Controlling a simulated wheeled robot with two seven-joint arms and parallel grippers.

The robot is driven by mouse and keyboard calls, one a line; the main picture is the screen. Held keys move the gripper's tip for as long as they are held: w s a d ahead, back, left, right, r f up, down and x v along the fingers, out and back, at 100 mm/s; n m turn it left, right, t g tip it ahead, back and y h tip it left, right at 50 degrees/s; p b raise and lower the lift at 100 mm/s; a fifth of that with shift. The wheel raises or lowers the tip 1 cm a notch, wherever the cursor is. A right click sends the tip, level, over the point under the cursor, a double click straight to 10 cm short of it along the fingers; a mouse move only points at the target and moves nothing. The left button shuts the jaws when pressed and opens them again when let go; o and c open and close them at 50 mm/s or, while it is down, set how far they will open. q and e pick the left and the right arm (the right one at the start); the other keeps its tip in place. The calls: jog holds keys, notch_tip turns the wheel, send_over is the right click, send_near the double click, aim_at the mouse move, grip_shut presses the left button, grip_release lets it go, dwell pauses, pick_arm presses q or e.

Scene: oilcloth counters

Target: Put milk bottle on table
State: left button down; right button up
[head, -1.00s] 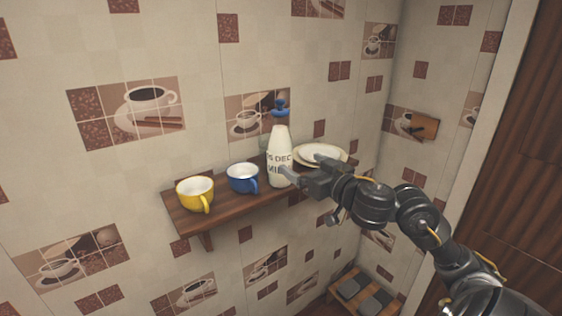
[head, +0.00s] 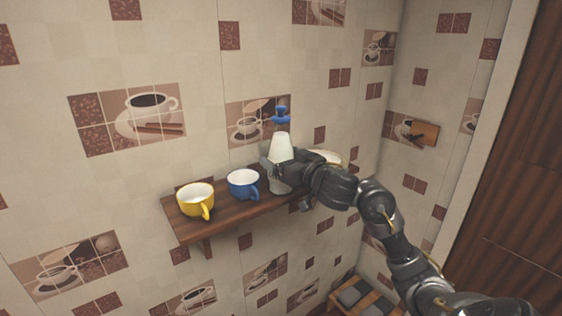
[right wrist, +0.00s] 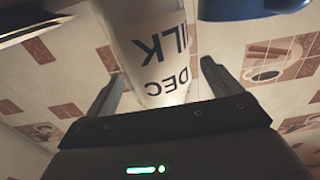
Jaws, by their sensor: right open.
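The white milk bottle (head: 282,148) stands upright on the wooden wall shelf (head: 225,218), to the right of the blue cup. My right gripper (head: 277,168) is at the bottle and hides its middle. In the right wrist view the bottle (right wrist: 150,45), with dark lettering, lies between the two spread fingers of the open gripper (right wrist: 157,82). The fingers look apart from the bottle's sides. No table shows in these frames. My left gripper is not in view.
A blue cup (head: 242,184) stands close to the left of the bottle, and a yellow cup (head: 195,199) farther left. White plates (head: 327,157) are partly hidden behind my right arm. A low wooden piece with grey pads (head: 352,293) is below.

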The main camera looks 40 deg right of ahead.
jog(key=shift+s, duration=0.1)
jog(key=shift+r, duration=0.1)
jog(key=shift+c, duration=1)
jog(key=c, duration=1.4)
jog(key=shift+d, duration=0.1)
jog(key=shift+c, duration=1.5)
jog(key=shift+r, duration=0.1)
